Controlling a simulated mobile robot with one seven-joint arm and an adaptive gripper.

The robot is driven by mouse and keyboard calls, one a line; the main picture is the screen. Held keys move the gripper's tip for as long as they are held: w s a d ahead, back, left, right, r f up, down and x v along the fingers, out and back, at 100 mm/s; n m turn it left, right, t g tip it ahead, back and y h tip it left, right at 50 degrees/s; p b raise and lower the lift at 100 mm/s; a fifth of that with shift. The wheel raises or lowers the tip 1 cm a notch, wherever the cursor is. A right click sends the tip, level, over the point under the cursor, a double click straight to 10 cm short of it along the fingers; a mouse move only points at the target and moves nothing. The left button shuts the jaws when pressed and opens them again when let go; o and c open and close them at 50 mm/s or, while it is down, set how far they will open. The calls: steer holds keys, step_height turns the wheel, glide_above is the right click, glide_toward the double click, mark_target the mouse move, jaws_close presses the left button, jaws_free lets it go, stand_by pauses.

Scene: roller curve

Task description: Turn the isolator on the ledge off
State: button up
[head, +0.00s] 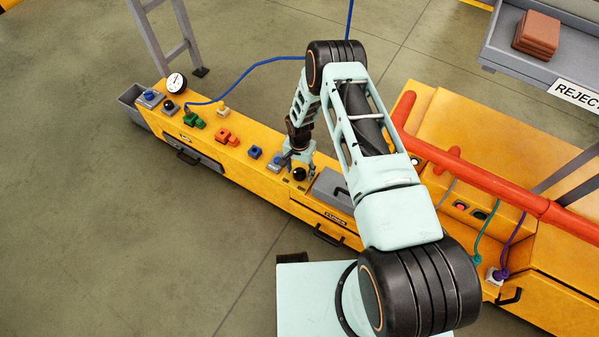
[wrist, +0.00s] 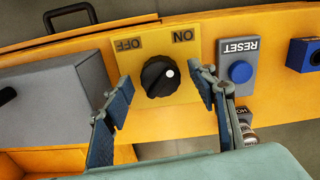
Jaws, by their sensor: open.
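The isolator is a round black knob (wrist: 157,77) with a white dot, on a yellow plate (wrist: 135,113) marked OFF and ON, both upside down in the wrist view. The white dot is on the knob's right side, towards the ON label. In the head view the knob (head: 299,174) is on the yellow ledge (head: 236,155), just below my gripper (head: 297,160). In the wrist view my gripper (wrist: 163,81) is open, one finger on each side of the knob, with visible gaps. Whether the fingertips reach down to knob height is unclear.
A blue RESET button (wrist: 240,72) on a grey plate sits close beside the right finger. A grey box (wrist: 60,104) stands close on the left. Orange valve (head: 227,136), green valve (head: 193,120) and gauge (head: 176,83) line the ledge. A red pipe (head: 480,180) runs to the right.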

steer(key=shift+f, duration=0.25)
steer(key=c, duration=1.2)
steer(key=shift+o, duration=0.2)
